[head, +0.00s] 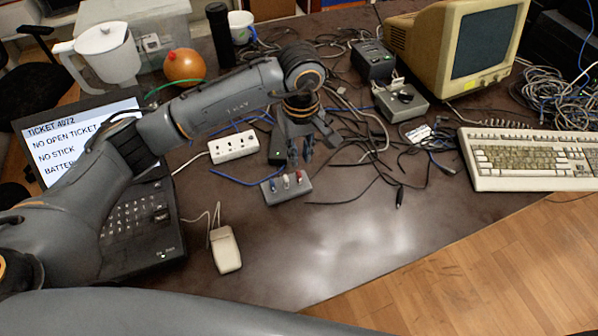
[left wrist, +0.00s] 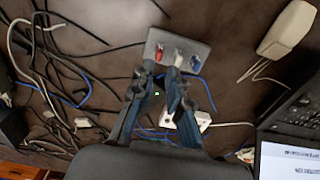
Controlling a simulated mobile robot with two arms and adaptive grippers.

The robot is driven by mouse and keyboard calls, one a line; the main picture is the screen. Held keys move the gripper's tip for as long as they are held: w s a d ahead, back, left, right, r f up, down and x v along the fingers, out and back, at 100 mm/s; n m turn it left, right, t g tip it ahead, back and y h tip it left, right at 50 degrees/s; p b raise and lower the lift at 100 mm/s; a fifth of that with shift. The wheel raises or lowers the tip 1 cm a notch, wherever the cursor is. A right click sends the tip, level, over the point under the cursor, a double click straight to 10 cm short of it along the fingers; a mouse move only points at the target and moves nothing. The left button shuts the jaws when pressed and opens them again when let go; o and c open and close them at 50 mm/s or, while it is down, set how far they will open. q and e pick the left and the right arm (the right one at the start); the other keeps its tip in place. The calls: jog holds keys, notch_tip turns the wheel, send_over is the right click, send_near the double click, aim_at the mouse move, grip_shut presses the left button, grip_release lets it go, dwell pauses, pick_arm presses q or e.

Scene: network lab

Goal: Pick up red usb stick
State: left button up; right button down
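A small grey block (head: 273,197) lies on the dark desk in the head view with three USB sticks standing in it. The red USB stick (head: 299,175) is at its right end, a white one is in the middle and a blue one at the left. In the left wrist view the red stick (left wrist: 161,53) is at the block's left end. My left gripper (head: 300,158) points down just behind and above the block. In the left wrist view its fingers (left wrist: 160,75) are apart with nothing between them. My right gripper is not in view.
A white power strip (head: 233,147) and many tangled cables lie behind and right of the block. A beige mouse (head: 225,250) lies front left, beside a laptop (head: 135,215). A keyboard (head: 530,158) and old monitor (head: 455,45) stand right. The desk in front is clear.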

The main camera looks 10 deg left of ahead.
aim_at(299, 173)
pick_arm(q)
notch_tip(299, 173, down, 3)
jog(key=shift+w+f, duration=0.1)
jog(key=shift+f, duration=0.1)
jog(key=f+p, duration=0.1)
jog(key=f, duration=0.1)
jog(key=f+p, duration=0.1)
jog(key=f, duration=0.1)
jog(key=shift+w+a+f, duration=0.15)
jog(key=shift+a+f, duration=0.05)
jog(key=shift+f, duration=0.5)
grip_shut()
